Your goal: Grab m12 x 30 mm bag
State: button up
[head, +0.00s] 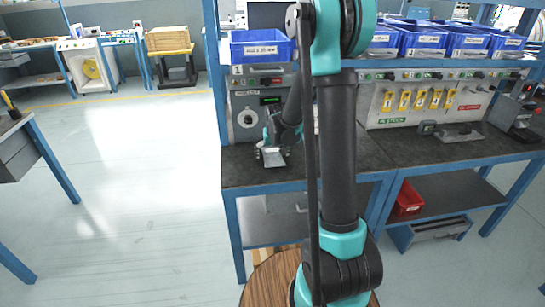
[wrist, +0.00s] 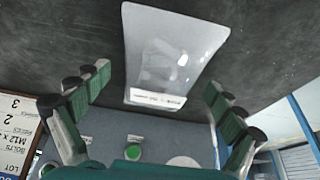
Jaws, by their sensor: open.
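A pale, translucent bag (wrist: 172,48) lies on the dark bench top in the wrist view, with a small white label strip at its lower edge. The print on that strip is too small to read. My gripper (wrist: 158,84) is open and empty, its green-padded fingers to the left and right of the bag's labelled end. In the head view my gripper (head: 268,145) is low over the left bench, and the bag (head: 274,158) shows at its fingers. Contact between them cannot be told.
A card marked "BOLTS M12" (wrist: 14,128) shows at the left of the wrist view. An instrument panel (head: 245,118) stands behind the bench top (head: 330,160). A blue bin (head: 262,47) and several others sit on the shelf above. Floor to the left is clear.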

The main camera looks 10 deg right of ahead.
jog(key=shift+f, duration=0.2)
jog(key=shift+c, duration=0.4)
jog(key=c, duration=1.7)
jog(key=shift+r, duration=0.1)
